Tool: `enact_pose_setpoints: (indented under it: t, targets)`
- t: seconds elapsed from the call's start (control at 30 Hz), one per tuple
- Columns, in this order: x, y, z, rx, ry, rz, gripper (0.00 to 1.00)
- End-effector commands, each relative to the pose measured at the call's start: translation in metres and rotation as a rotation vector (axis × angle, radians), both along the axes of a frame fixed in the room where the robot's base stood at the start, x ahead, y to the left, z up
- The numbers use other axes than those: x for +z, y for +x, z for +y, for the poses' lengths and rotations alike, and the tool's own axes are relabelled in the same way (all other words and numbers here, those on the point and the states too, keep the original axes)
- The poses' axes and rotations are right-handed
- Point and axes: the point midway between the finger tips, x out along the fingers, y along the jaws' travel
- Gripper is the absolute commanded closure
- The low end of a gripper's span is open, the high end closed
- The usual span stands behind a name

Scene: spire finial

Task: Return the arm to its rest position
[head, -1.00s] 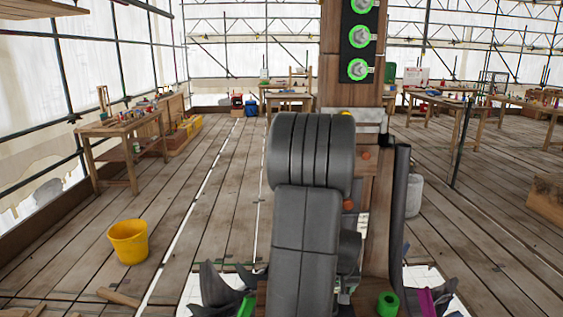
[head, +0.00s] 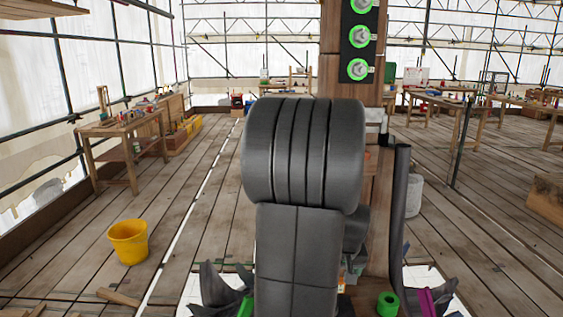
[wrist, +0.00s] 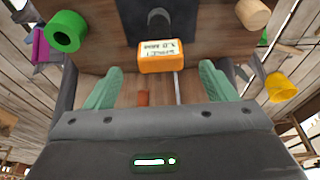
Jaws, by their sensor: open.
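My gripper (wrist: 160,88) shows in the wrist view with its two green fingers spread wide apart and nothing held between them. Beyond the fingertips is an orange block with a white lettered label (wrist: 162,57), apart from both fingers. In the head view my own dark grey arm links fill the middle and hide my gripper and much of the wooden post (head: 345,75).
Green-ringed fittings (head: 358,69) run up the post. A green ring (head: 388,303) and a magenta piece (head: 428,302) are low at right. A yellow bucket (head: 128,242) stands on the plank floor at left. A workbench (head: 125,135) stands farther left. Open floor lies between.

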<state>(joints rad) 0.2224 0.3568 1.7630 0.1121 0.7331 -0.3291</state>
Motion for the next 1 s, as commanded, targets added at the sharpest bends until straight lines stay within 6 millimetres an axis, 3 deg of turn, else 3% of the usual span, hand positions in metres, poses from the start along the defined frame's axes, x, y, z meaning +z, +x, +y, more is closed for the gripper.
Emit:
enact_pose_setpoints:
  t: [0.63, 0.7, 1.0]
  targets:
    - [-0.097, 0.029, 0.001, 0.001, 0.001, 0.003, 0.22]
    - [-0.08, 0.029, 0.001, 0.001, 0.0, -0.001, 0.22]
    - [-0.047, 0.029, 0.001, 0.0, 0.0, 0.0, 0.22]
